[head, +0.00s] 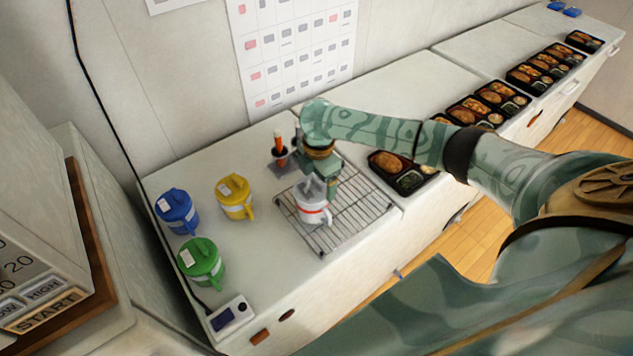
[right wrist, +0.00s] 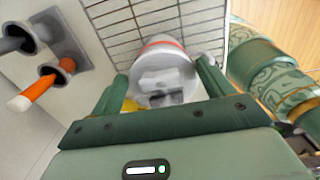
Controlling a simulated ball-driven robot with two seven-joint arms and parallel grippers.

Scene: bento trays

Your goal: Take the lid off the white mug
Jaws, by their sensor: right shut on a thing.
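The white mug (head: 314,215) with a red band stands upright on the wire rack. It also shows in the right wrist view (right wrist: 160,41), beyond its pale grey lid (right wrist: 163,83). In the head view the lid (head: 311,187) is at the top of the mug, partly hidden by my gripper. My right gripper (head: 318,187) comes down from above, with one finger on each side of the lid, and is shut on it. I see no clear gap between lid and mug, but cannot tell whether they touch. My left gripper is not in view.
Blue (head: 177,210), yellow (head: 235,196) and green (head: 201,262) lidded mugs stand to the left. A holder with an orange-handled tool (head: 279,145) is behind the wire rack (head: 352,222). Bento trays (head: 388,163) line the counter to the right. A small device (head: 231,315) lies at the front.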

